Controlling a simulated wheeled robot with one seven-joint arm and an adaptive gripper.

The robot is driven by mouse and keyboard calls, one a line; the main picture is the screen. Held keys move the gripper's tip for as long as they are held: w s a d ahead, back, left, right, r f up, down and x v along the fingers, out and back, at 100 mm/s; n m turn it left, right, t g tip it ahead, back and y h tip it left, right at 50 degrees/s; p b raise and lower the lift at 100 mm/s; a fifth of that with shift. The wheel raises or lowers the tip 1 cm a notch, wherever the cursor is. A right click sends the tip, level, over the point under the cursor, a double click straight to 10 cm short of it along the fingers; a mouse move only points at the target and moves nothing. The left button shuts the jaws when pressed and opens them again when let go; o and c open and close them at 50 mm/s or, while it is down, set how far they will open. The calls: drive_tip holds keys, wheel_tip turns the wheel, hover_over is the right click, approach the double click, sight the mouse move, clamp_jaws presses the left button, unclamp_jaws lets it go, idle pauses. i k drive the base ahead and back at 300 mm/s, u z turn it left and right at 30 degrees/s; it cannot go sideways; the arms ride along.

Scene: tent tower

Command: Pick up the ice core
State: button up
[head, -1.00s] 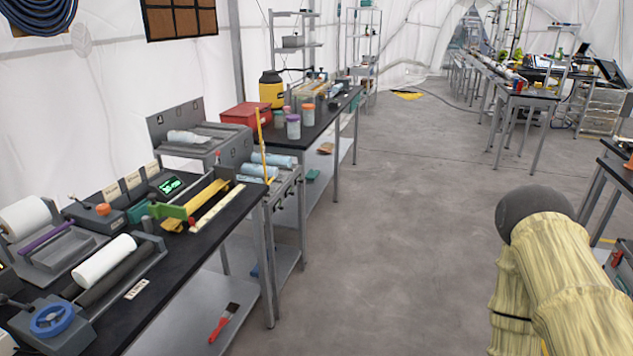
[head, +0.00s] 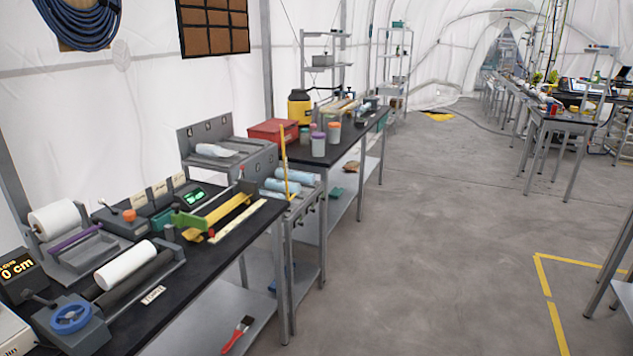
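Several things could be the ice core, and I cannot tell which one is meant. A white cylinder (head: 126,265) lies on dark rollers on the near black bench. A second white roll (head: 55,220) lies in a grey holder behind it. Pale blue cylinders (head: 285,184) lie side by side in a grey rack beyond the bench's end. A whitish, clear-ended piece (head: 212,150) lies on a grey unit with numbered slots behind them. My gripper is not in view, and nothing is seen being held.
A red brush (head: 238,335) lies on the lower shelf. Open grey floor (head: 430,230) stretches to the right, with yellow tape (head: 548,285) on it.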

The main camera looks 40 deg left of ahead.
sight(274, 184)
drive_tip(key=z, duration=0.1)
drive_tip(key=i, duration=1.7)
drive_tip(key=u, duration=0.65)
drive_tip(key=i, duration=1.05)
drive_tip(key=u, duration=1)
